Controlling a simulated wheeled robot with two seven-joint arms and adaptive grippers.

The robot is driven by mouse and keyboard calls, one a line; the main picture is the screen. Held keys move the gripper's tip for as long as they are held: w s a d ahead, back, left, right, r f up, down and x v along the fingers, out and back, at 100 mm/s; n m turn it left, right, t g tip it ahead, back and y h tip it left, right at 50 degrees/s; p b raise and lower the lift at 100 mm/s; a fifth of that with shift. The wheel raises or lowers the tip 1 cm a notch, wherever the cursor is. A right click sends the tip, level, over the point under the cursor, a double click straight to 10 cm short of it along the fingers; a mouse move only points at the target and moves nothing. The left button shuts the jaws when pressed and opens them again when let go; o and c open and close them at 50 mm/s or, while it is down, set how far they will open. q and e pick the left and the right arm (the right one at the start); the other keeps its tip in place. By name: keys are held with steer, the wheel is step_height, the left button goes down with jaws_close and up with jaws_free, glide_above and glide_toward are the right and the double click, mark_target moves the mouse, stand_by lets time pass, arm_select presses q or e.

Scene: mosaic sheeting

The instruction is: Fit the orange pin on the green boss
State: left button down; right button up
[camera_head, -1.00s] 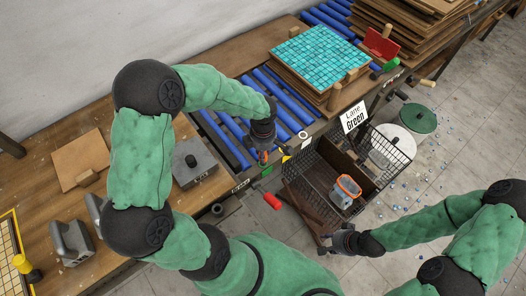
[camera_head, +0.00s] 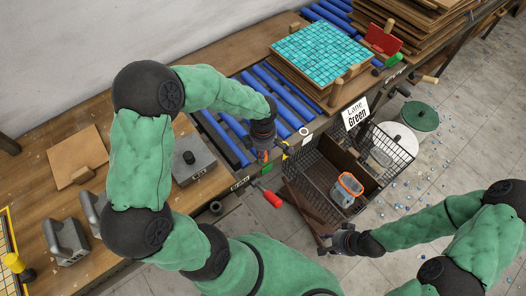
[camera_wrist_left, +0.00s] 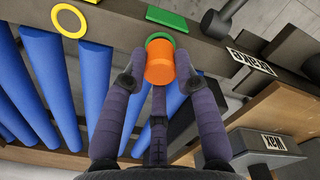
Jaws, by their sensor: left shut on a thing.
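The orange pin (camera_wrist_left: 160,66) is a short cylinder between the two fingertips of my left gripper (camera_wrist_left: 160,84), which is shut on it. A round green rim, apparently the green boss (camera_wrist_left: 159,38), shows just behind the pin's far end. The pin hides most of it, and I cannot tell whether they touch. In the head view my left gripper (camera_head: 262,152) is at the bench's front edge beside the blue rollers, and the pin is barely visible. My right gripper (camera_head: 343,240) is at the near end of the wire basket; its fingers are unclear.
A yellow ring (camera_wrist_left: 69,20) and a green plate (camera_wrist_left: 170,19) are on the bench edge near the pin. Blue rollers (camera_head: 276,95) lie behind. A red-handled lever (camera_head: 273,199) sticks out in front. The wire basket (camera_head: 398,143) holds an orange-rimmed container (camera_head: 350,184).

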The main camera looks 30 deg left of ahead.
arm_select(q)
steer(key=shift+f+b, duration=0.5)
steer(key=shift+f, duration=0.05)
steer(key=c, duration=0.9)
jaws_free()
steer(key=shift+r, duration=0.2)
step_height(320, 180, up, 12)
steer(key=shift+f, duration=0.1)
